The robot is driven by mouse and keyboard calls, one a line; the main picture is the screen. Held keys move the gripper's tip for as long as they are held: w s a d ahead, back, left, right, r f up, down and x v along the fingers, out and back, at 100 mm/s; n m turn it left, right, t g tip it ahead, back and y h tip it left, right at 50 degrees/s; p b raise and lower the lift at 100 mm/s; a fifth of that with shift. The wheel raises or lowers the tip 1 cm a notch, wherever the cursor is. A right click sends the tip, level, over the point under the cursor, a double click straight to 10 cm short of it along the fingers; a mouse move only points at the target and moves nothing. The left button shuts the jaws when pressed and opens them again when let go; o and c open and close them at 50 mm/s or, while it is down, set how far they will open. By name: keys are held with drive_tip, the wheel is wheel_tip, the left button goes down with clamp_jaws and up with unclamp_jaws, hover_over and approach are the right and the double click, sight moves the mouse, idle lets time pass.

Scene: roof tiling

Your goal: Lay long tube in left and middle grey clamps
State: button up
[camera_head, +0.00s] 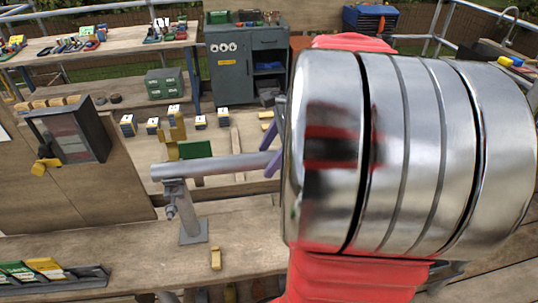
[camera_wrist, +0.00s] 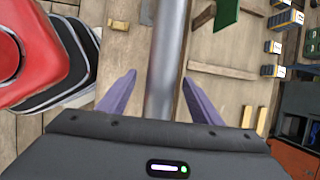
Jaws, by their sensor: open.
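The long grey tube (camera_head: 225,164) lies roughly level in the head view, its left end at the left grey clamp (camera_head: 174,188), which stands on a post with a square foot. The tube appears to rest in that clamp. My gripper (camera_wrist: 160,78) is open, with one purple finger on each side of the tube (camera_wrist: 167,45) in the wrist view and a gap at both sides. In the head view its purple fingers (camera_head: 272,164) show beside the tube's right part. My arm hides the tube's right end and the middle clamp.
A wooden bench (camera_head: 120,254) runs below the tube, with a tray of coloured pieces (camera_head: 48,272) at the front left. A yellow bracket (camera_head: 172,138) and green plate (camera_head: 196,150) stand behind the tube. A dark box (camera_head: 75,130) is at left. Cabinets are at the back.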

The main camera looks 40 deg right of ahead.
drive_tip(key=v, duration=1.3)
drive_tip(key=shift+r, duration=0.35)
drive_tip(key=shift+s, duration=0.1)
drive_tip(key=a+f+n+h, duration=0.1)
drive_tip(key=a+f+n, duration=0.2)
drive_tip(key=a+n, duration=0.5)
drive_tip(key=s+a+f+n+t+h, duration=0.1)
drive_tip(key=a+f+n, duration=0.2)
drive_tip(key=a+n, duration=0.5)
drive_tip(key=s+a+f+n, duration=0.1)
drive_tip(key=a+f+n, duration=0.3)
drive_tip(key=a+n, duration=0.4)
drive_tip(key=a, duration=0.4)
drive_tip(key=shift+a+n+t+h, duration=0.3)
drive_tip(key=shift+h, duration=0.1)
idle(0.7)
drive_tip(key=shift+c, duration=0.7)
